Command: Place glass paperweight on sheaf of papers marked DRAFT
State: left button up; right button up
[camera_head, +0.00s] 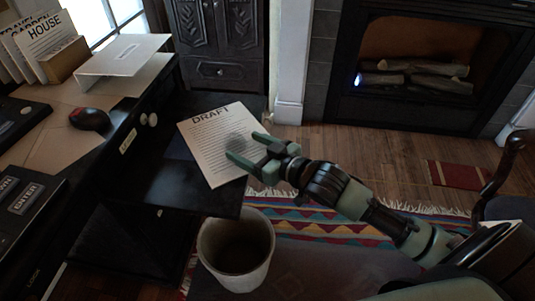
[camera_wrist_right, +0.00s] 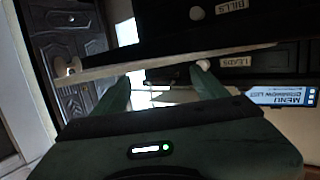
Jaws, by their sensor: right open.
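The sheaf of papers marked DRAFT (camera_head: 208,150) lies on a dark surface beside the desk in the head view. A faint round, see-through grey shape on its right part looks like the glass paperweight (camera_head: 236,140). My right gripper (camera_head: 245,147) is open at the sheaf's right edge, its fingertips close to that round shape. I cannot tell whether they touch it. In the right wrist view the two fingers (camera_wrist_right: 160,83) are apart, with a pale edge crossing in front of them; the paperweight is not clear there. My left gripper is out of view.
A bin (camera_head: 236,249) stands on the floor below. A fireplace (camera_head: 420,70) is at the back right.

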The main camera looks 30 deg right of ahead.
jog(key=p+v, duration=0.2)
jog(key=v, duration=0.7)
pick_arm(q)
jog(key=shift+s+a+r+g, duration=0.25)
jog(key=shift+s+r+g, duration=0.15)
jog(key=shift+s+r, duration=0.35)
pick_arm(e)
jog(key=s+a+f+m+g+h, duration=0.2)
jog(key=s+f+g+h, duration=0.3)
jog(key=s+f+g, duration=0.5)
jog(key=s+f, duration=0.6)
jog(key=s, duration=0.4)
jog(key=shift+f+g+h, duration=0.15)
jog(key=shift+g+h, duration=0.15)
jog(key=shift+g, duration=0.1)
